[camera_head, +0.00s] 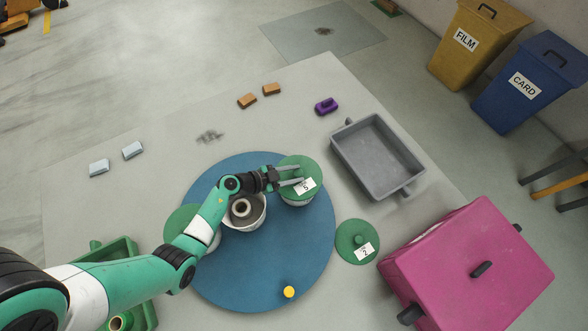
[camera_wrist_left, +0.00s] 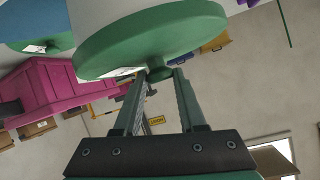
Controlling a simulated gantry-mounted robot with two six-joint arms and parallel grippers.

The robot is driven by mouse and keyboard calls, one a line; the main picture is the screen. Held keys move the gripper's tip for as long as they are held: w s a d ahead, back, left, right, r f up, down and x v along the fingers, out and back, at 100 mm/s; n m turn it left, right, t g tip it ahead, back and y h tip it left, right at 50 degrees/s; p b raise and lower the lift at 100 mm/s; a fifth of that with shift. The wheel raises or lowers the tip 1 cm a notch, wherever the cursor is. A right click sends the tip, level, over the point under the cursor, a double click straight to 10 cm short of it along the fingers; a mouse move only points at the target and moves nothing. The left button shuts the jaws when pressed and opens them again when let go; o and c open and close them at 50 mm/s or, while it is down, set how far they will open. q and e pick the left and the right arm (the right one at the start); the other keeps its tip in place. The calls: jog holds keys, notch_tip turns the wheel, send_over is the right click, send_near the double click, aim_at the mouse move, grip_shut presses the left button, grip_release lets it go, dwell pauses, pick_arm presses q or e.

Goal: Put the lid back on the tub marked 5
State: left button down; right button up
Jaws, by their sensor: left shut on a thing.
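My left gripper (camera_head: 289,178) is shut on the knob of a round green lid (camera_head: 295,167) with a white label reading 5. The wrist view shows this lid (camera_wrist_left: 150,38) from close by, its knob (camera_wrist_left: 161,74) between the two fingers. The lid is over a white tub (camera_head: 297,203) on the blue turntable (camera_head: 265,265), and hides most of it. I cannot tell whether lid and tub touch. An open white tub (camera_head: 252,222) with a ring-shaped thing inside stands left of it. My right gripper is not in view.
A green lid marked 2 (camera_head: 350,235) lies right of the turntable. Another green-lidded tub (camera_head: 180,219) is partly behind my arm. A grey tray (camera_head: 375,157), a magenta box (camera_head: 460,265) and a green crate (camera_head: 122,250) stand around. A yellow knob (camera_head: 289,292) marks the turntable's front.

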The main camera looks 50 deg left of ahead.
pick_arm(q)
jog(key=shift+p, duration=0.4)
dwell(0.3)
grip_release()
dwell(0.6)
notch_tip(320, 180, up, 7)
jog(key=p, duration=0.9)
dwell(0.3)
grip_shut()
dwell(0.5)
